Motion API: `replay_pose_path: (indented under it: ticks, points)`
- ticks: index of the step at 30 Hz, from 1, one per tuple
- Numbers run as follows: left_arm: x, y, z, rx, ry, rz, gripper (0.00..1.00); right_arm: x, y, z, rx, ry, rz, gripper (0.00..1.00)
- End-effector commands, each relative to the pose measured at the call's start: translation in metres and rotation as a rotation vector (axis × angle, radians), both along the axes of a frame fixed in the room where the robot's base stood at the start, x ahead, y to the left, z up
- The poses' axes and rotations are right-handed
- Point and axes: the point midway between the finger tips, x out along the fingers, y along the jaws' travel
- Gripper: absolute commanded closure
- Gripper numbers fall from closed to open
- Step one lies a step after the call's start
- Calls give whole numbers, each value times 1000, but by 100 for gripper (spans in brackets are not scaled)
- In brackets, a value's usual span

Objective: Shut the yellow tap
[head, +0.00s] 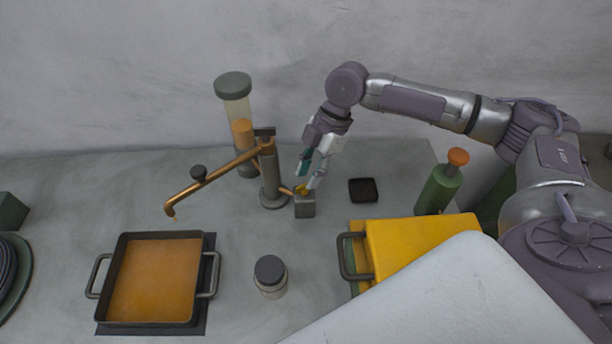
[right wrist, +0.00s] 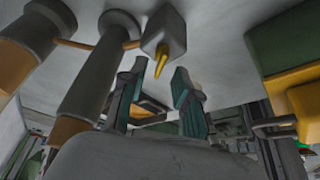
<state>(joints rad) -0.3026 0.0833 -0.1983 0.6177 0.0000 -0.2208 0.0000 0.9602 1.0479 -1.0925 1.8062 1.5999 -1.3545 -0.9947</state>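The yellow tap lever (head: 301,189) sits on a small grey block (head: 305,207) at the foot of a grey post with a long copper spout (head: 215,176). In the right wrist view the lever (right wrist: 166,58) stands out from the grey block (right wrist: 163,28). My right gripper (head: 309,184) is at the lever, coming from above and behind. In the right wrist view its teal-padded fingers (right wrist: 161,73) are apart, with the lever appearing between their tips; I cannot tell whether either touches it. My left gripper is not in view.
A square pan (head: 157,278) of orange liquid stands under the spout. A tall clear container (head: 238,110) is behind the post. A jar (head: 270,276), a black pad (head: 363,190), a yellow-topped box (head: 415,240) and a green bottle (head: 438,187) stand around. Clear counter lies in front of the block.

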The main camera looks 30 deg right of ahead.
Motion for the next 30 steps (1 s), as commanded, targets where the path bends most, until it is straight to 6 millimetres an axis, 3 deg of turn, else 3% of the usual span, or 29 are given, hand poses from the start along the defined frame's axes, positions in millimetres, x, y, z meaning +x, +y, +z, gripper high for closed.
replay_pose_path:
  ticks: [6,16,22,30]
  points:
    - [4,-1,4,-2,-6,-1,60,0,8,-19,0,-1,-1,69]
    - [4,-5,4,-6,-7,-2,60,0,9,-23,0,-1,-1,69]
    - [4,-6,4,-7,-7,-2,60,0,9,-22,0,-1,-1,100]
    - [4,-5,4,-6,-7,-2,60,-1,9,-23,0,2,-2,100]
